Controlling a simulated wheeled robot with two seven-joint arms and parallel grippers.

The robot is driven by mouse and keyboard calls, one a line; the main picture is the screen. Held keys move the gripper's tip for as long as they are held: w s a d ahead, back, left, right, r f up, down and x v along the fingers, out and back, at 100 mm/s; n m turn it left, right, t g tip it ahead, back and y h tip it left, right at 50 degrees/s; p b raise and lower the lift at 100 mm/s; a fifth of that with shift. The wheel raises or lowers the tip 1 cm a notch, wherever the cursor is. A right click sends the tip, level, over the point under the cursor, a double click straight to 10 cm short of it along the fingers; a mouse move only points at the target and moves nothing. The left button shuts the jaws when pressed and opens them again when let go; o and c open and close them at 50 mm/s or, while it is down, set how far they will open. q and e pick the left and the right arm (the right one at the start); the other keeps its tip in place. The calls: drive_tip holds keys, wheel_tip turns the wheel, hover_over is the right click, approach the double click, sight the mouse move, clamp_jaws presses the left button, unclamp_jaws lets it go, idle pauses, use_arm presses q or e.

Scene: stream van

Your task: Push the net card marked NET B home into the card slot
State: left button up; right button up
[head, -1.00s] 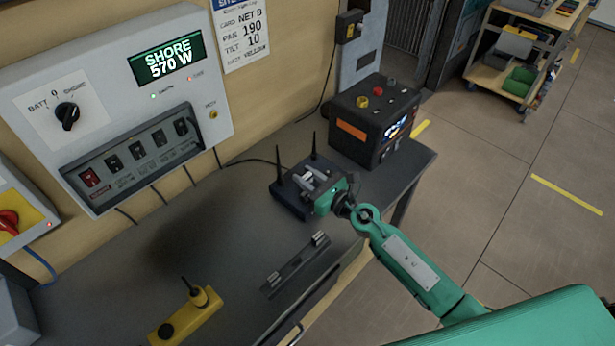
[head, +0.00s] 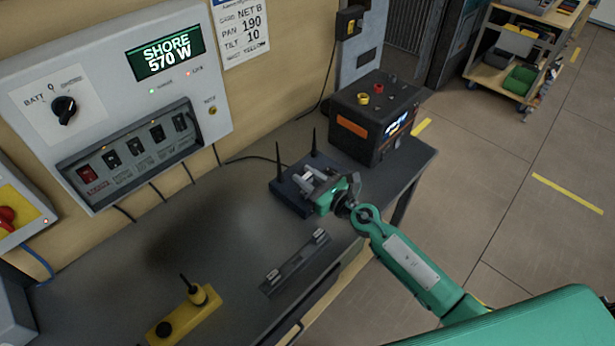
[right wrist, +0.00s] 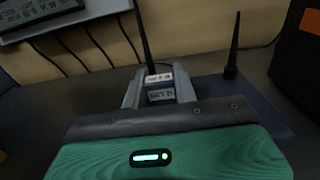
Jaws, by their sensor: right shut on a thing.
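A dark router-like box with two upright antennas (head: 287,197) stands on the bench. My right gripper (head: 316,184) is over its top and shut on a small card with white labels (right wrist: 160,86), which shows between the fingers in the right wrist view. The label print is too small to read for certain. The card's lower end and the card slot are hidden by the gripper and the card, so I cannot tell how deep the card sits. My left gripper is not in view.
A long dark holder with pale pieces at its ends (head: 296,262) lies on the bench front. A yellow box with a stub antenna (head: 185,318) is at lower left. A black unit with coloured knobs (head: 375,117) stands behind the router. A wall sign (head: 240,35) reads NET B.

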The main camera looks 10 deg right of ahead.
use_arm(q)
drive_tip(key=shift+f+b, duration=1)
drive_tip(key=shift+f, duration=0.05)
use_arm(e)
drive_tip(key=shift+f, duration=1.1)
drive_tip(key=o, duration=1)
drive_tip(key=shift+s, duration=0.1)
drive_tip(key=shift+s+d, duration=0.3)
drive_tip(key=shift+s, duration=0.05)
drive_tip(key=b+v, duration=0.1)
drive_tip(key=v, duration=0.4)
drive_tip(key=shift+f, duration=0.1)
drive_tip(key=b+v, duration=0.2)
drive_tip(key=v, duration=0.4)
drive_tip(key=shift+s+d, duration=0.15)
drive_tip(key=shift+s, duration=0.15)
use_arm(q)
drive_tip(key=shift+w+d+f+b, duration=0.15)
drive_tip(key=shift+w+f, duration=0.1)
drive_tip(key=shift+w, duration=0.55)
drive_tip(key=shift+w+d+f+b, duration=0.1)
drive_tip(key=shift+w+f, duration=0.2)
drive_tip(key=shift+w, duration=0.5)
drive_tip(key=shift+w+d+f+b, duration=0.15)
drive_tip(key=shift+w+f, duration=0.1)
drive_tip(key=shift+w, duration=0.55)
use_arm(e)
drive_tip(key=shift+s+d, duration=0.3)
drive_tip(key=shift+s, duration=0.15)
drive_tip(key=shift+r, duration=0.2)
